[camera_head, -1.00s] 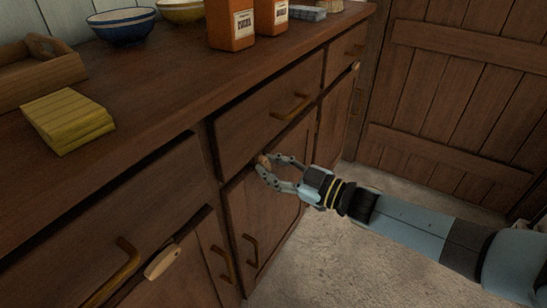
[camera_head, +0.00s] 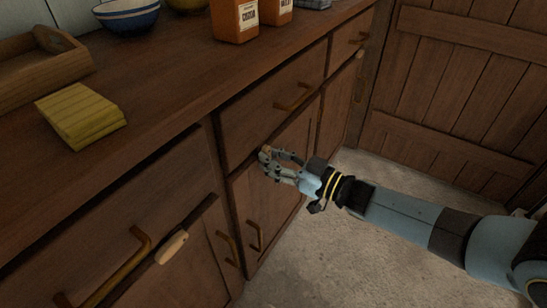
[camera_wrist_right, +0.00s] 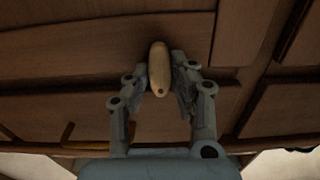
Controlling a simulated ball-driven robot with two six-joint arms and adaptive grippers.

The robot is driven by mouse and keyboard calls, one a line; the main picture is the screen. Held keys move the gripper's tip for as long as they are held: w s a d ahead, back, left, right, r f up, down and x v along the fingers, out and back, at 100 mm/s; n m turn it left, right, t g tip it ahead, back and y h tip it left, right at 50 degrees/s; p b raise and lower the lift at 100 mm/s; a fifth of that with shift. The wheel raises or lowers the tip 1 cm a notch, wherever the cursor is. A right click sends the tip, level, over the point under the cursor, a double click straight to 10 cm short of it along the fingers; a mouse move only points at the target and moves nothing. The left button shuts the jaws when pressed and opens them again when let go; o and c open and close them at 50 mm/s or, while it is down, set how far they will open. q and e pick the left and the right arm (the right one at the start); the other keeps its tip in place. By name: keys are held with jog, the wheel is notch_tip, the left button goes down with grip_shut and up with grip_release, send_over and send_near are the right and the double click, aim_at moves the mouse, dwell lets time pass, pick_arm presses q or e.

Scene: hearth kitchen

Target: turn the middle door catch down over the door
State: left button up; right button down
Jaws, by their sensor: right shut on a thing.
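The middle door catch (camera_wrist_right: 159,67) is a small pale wooden bar at the seam between a drawer front and the door below. In the right wrist view its long side runs up and down the picture, between the fingers of my right gripper (camera_wrist_right: 161,90). In the head view, my right gripper (camera_head: 267,162) is shut on this catch, mostly hiding it. The middle door (camera_head: 275,195) below looks closed and has a brass pull (camera_head: 254,237). My left gripper is not in view.
Another catch (camera_head: 172,247) is at the left door, and one (camera_head: 359,54) is at the far right. A brass drawer pull (camera_head: 293,97) projects above my right gripper. The counter (camera_head: 165,95) holds a yellow stack (camera_head: 80,116), a wooden tray (camera_head: 40,75) and orange canisters (camera_head: 235,20). Floor to the right is clear.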

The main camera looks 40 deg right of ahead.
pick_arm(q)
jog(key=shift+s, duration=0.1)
pick_arm(e)
jog(key=shift+f, duration=0.1)
jog(key=c, duration=1.2)
grip_release()
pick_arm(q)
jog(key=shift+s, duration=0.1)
pick_arm(e)
jog(key=shift+o, duration=0.2)
jog(key=v, duration=1.2)
